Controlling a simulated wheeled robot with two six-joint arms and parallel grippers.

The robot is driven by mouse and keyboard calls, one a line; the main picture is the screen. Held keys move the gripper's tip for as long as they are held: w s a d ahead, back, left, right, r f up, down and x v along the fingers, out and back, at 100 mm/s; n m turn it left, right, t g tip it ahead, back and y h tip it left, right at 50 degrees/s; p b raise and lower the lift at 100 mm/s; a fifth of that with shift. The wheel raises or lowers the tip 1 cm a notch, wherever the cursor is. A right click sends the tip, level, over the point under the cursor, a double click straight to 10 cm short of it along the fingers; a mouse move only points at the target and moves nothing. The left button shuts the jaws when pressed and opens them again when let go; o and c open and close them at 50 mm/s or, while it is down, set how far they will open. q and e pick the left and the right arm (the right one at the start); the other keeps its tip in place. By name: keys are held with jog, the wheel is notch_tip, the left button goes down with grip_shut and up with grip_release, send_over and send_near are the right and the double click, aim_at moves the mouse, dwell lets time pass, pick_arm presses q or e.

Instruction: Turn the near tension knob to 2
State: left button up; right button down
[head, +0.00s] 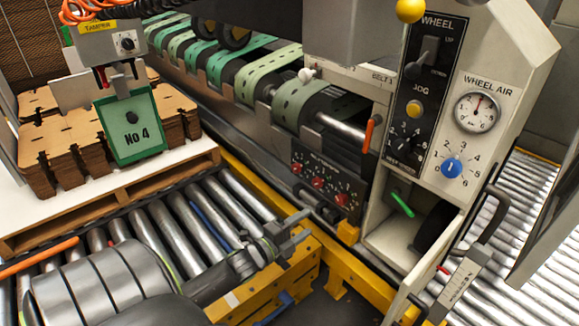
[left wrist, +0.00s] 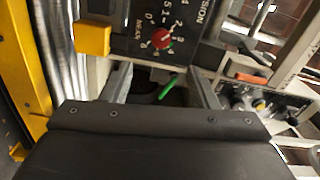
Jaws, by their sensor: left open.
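The dark tension panel (head: 325,184) carries three red knobs in a row. The near tension knob (head: 341,199) is the one closest to the yellow block. It also shows in the left wrist view, as a red knob (left wrist: 162,38) with white numbers around it and a label that seems to read NEAR. I cannot tell which number its pointer is at. My left gripper (head: 296,228) is open and empty, in front of and below the panel, apart from the knob. In the left wrist view its two fingers (left wrist: 162,86) stand apart below the knob. My right gripper is not in view.
A yellow block (head: 348,233) sits by the panel's near corner, above a yellow rail (head: 365,268). Metal rollers (head: 178,233) lie under my left arm. An open grey compartment (head: 388,240) and the control column with a blue knob (head: 451,168) stand to the right.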

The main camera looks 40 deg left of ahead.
pick_arm(q)
jog(key=shift+s+a+p, duration=0.15)
jog(key=shift+s+p, duration=0.5)
jog(key=shift+s, duration=1.5)
